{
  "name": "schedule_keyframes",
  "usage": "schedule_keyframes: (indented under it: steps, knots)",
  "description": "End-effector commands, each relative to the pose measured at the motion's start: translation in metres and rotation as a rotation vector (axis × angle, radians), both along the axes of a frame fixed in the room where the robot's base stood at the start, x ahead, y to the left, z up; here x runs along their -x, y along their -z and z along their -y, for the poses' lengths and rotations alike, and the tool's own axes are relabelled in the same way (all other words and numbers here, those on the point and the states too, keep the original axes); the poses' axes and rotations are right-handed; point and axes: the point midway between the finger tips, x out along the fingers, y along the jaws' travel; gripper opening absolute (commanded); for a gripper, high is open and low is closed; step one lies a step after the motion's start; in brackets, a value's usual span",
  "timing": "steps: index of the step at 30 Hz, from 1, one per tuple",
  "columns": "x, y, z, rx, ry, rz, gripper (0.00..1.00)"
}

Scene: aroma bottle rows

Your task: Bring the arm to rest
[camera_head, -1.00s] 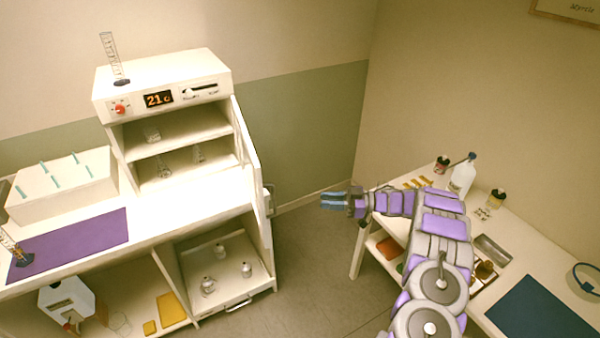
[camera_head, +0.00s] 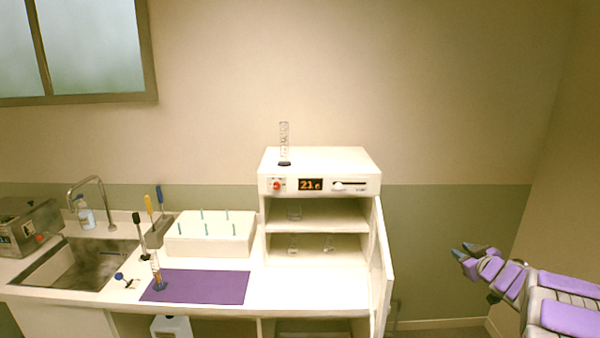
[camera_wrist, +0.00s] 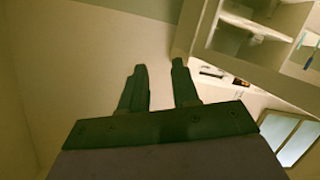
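My arm with purple pads reaches in from the right edge of the head view. My gripper (camera_head: 468,250) is at its end, pointing left, in front of the bare wall and to the right of the white cabinet (camera_head: 320,165). In the wrist view my gripper (camera_wrist: 159,68) shows two dark fingers with a clear gap and nothing between them. It is open and empty, apart from any furniture as far as I can see.
The cabinet's open door (camera_head: 383,265) stands out left of my gripper. A measuring cylinder (camera_head: 284,143) stands on the cabinet. The counter holds a purple mat (camera_head: 205,287), a white peg rack (camera_head: 210,235) and a sink (camera_head: 80,265). The wall side is clear.

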Motion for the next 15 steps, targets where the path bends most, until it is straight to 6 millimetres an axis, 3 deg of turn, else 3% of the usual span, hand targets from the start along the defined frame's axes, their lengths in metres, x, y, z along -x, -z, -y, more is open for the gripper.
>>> schedule_keyframes:
  steps: [3, 8, 15]
  knots:
    - [0.010, -0.027, -0.007, 0.032, 0.135, -0.036, 0.30]
    - [0.042, -0.044, -0.021, 0.043, 0.312, -0.124, 0.30]
    - [0.121, -0.045, -0.061, 0.006, 0.518, -0.317, 0.30]
